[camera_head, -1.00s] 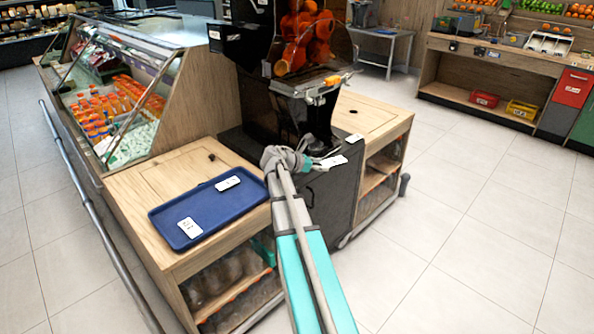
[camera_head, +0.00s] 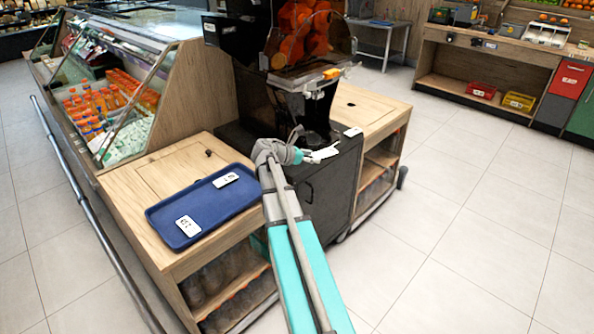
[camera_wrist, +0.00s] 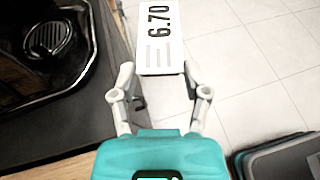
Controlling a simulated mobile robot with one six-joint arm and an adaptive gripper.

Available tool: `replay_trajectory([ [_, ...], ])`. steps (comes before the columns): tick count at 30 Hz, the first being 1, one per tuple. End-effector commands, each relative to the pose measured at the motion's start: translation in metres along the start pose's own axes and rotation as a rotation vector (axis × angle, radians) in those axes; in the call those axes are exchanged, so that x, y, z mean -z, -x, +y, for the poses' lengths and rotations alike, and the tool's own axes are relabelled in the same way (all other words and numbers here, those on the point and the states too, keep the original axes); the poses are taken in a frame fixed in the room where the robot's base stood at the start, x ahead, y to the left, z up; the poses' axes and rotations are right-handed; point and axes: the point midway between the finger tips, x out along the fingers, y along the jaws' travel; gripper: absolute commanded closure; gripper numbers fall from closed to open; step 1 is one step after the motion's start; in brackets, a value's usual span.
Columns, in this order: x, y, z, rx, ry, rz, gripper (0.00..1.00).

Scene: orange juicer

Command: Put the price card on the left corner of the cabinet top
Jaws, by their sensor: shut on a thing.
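My gripper (camera_wrist: 158,76) is shut on a white price card (camera_wrist: 162,36) reading 6.70. The card sticks out beyond the fingers. In the head view my gripper (camera_head: 297,155) holds the card (camera_head: 325,153) near the front edge of the black cabinet (camera_head: 328,190) under the juicer. In the wrist view the dark cabinet top (camera_wrist: 75,120) lies to the left, and the floor shows to the right of the card. I cannot tell how high the card is above the top. Another white card (camera_head: 353,132) lies near the top's right side.
The orange juicer (camera_head: 305,60) stands at the back of the black cabinet. A blue tray (camera_head: 215,207) with two white cards lies on the wooden counter (camera_head: 125,190) at left. Another wooden counter (camera_head: 365,108) is at right. Open floor lies at right.

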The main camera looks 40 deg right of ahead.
Motion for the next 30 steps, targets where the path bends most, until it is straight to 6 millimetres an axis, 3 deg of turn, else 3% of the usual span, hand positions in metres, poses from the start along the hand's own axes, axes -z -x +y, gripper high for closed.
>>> replay_trajectory([
  [15,0.017,0.108,-0.032,-0.235,0.096,0.001,0.8],
  [20,0.02,0.119,-0.034,-0.266,0.109,0.0,0.8],
  [30,0.021,0.119,-0.033,-0.267,0.11,0.0,0.8],
])
